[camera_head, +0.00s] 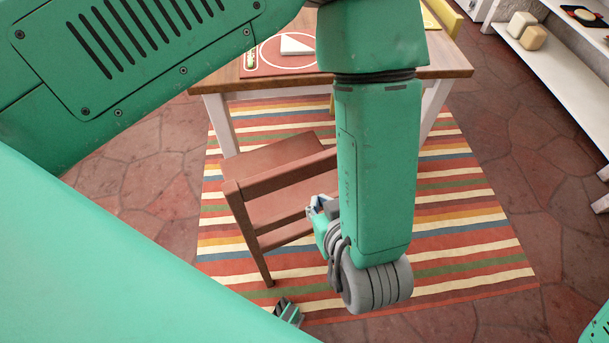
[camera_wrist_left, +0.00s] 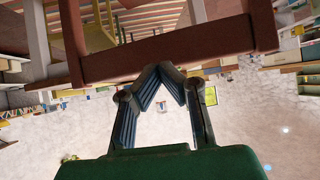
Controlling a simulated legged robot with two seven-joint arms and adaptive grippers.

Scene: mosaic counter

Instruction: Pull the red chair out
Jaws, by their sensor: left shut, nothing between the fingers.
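The red chair (camera_head: 236,194) stands on a striped rug at the near side of the table, its slatted back towards me. My left gripper (camera_head: 318,207) is at the right part of the chair back in the head view, partly hidden by my forearm. In the left wrist view my left gripper (camera_wrist_left: 162,72) is shut and empty, its fingertips meeting close to a reddish-brown chair rail (camera_wrist_left: 160,54). Whether they touch the rail is unclear.
The wooden table (camera_head: 455,62) behind the chair carries a red placemat (camera_head: 250,70). A yellow chair (camera_head: 447,15) is at the far side. White shelves (camera_head: 550,65) stand at the right. Stone floor lies open around the striped rug (camera_head: 470,235).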

